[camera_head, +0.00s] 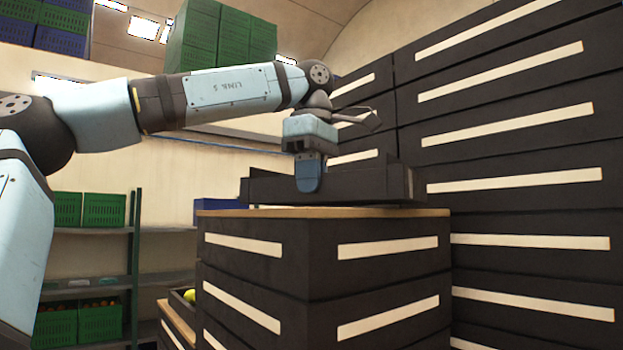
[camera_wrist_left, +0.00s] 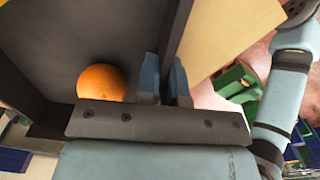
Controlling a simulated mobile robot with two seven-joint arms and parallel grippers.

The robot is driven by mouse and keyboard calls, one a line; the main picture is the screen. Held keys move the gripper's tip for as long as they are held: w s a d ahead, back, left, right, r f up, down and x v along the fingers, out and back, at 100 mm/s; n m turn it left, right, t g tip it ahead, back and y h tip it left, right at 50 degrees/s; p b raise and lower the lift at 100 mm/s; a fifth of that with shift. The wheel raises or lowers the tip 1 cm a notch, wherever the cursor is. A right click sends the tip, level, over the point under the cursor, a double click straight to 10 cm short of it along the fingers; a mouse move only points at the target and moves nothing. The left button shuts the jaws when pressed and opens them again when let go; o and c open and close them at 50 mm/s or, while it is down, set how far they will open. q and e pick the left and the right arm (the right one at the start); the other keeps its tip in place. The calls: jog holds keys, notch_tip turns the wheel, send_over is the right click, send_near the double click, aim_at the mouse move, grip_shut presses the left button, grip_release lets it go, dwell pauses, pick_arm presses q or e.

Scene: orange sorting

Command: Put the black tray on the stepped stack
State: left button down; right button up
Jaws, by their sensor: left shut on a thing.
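The black tray (camera_head: 362,184) is at the wooden top of the nearer stack of black crates (camera_head: 320,265); I cannot tell whether it rests there or is just above. My left gripper (camera_head: 308,180) is shut on the tray's near wall, one finger outside it. In the left wrist view, the two blue fingertips (camera_wrist_left: 166,82) straddle the tray wall (camera_wrist_left: 186,32). An orange (camera_wrist_left: 101,83) lies inside the tray, partly hidden by the gripper body. The stack has a lower step (camera_head: 178,322) at its left. My right gripper is not seen.
Taller stacks of black crates (camera_head: 510,140) rise close on the right, beside the tray. A shelf (camera_head: 105,228) with green crates stands at the back left. More green crates (camera_head: 222,42) are stacked high behind my left arm.

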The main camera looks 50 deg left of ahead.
pick_arm(q)
jog(key=shift+f, duration=0.5)
jog(key=c, duration=1.2)
grip_release()
notch_tip(320, 180, up, 7)
jog(key=shift+d+r+b, duration=0.15)
jog(key=shift+r+b, duration=0.05)
jog(key=shift+b, duration=0.15)
jog(key=shift+r, duration=0.1)
jog(key=shift+a, duration=0.2)
